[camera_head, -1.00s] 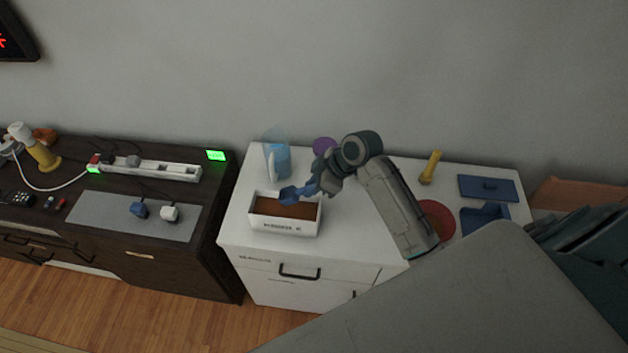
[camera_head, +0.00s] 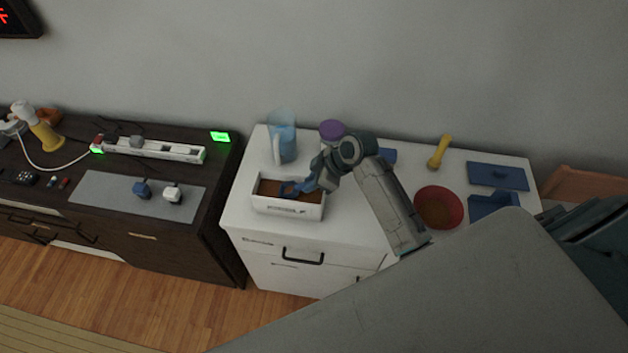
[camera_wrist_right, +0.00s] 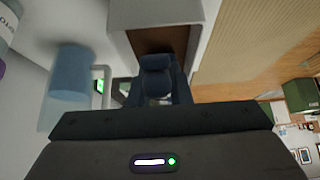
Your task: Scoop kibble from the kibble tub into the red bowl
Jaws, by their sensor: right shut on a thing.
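The kibble tub (camera_head: 289,207) is a white open box with brown kibble (camera_head: 268,187) inside, near the front left of the white cabinet. My right gripper (camera_head: 318,178) is shut on a blue scoop (camera_head: 291,189), whose head is within the tub's opening at the kibble. The scoop (camera_wrist_right: 156,68) also shows in the right wrist view, with the tub (camera_wrist_right: 119,14) beyond it. How deep the scoop sits in the kibble is hard to tell. The red bowl (camera_head: 459,209) stands right of my right arm, with a brownish inside. My left gripper is not in view.
A clear blue pitcher (camera_head: 283,138) stands behind the tub, and a purple-topped thing (camera_head: 332,129) beside it. A dark cabinet (camera_head: 205,240) stands at left.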

